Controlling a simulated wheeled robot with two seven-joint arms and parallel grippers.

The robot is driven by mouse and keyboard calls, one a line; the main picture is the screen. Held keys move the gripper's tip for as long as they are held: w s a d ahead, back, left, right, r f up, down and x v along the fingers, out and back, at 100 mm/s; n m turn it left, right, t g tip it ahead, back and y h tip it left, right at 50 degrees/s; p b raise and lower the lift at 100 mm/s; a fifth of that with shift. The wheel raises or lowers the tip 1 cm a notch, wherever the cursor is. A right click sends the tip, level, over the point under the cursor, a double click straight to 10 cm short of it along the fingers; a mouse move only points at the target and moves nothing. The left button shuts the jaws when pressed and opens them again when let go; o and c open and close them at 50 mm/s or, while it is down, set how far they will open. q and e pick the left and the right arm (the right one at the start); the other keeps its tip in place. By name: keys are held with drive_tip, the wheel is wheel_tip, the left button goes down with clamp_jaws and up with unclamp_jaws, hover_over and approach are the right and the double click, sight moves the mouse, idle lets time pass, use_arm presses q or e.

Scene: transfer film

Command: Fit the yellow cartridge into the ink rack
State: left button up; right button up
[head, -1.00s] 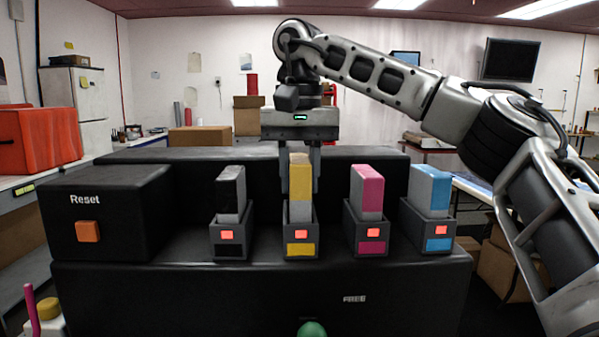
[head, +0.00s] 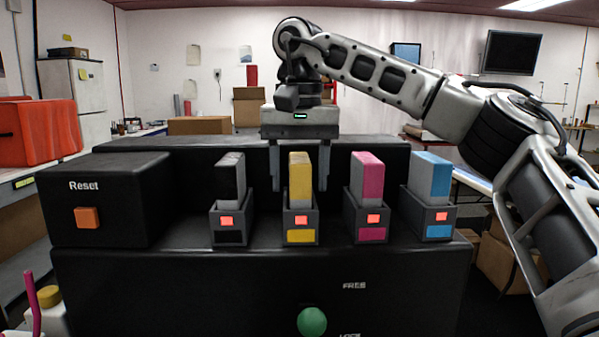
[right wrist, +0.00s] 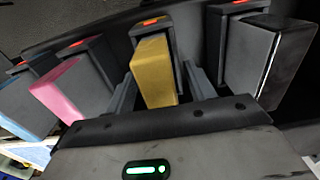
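The yellow cartridge (head: 300,180) stands upright in its slot of the ink rack (head: 300,228), the one with the yellow label. Its top is about level with the neighbouring cartridges. The slot's indicator is red. My right gripper (head: 299,184) is behind and above it, fingers pointing down on either side. In the right wrist view, the yellow cartridge (right wrist: 155,72) sits between the fingers with a gap on each side, so the gripper (right wrist: 160,85) is open. The cartridge's lower end is hidden in the slot. My left gripper is not in view.
The black cartridge (head: 231,177) stands left, the magenta (head: 367,180) and cyan (head: 431,177) right, all with red indicators. A box with an orange Reset button (head: 87,218) is at left. A green knob (head: 312,321) sits on the front near the FREE label.

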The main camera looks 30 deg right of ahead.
wheel_tip(320, 180, up, 8)
drive_tip(key=p, duration=0.3)
drive_tip(key=shift+f, duration=0.1)
wheel_tip(320, 180, up, 4)
drive_tip(key=shift+f+p, duration=0.1)
drive_tip(key=shift+p, duration=0.65)
drive_tip(key=shift+r, duration=0.3)
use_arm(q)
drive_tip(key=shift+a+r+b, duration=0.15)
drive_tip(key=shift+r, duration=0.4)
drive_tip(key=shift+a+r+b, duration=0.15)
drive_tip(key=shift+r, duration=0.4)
use_arm(e)
drive_tip(key=shift+r, duration=1.9)
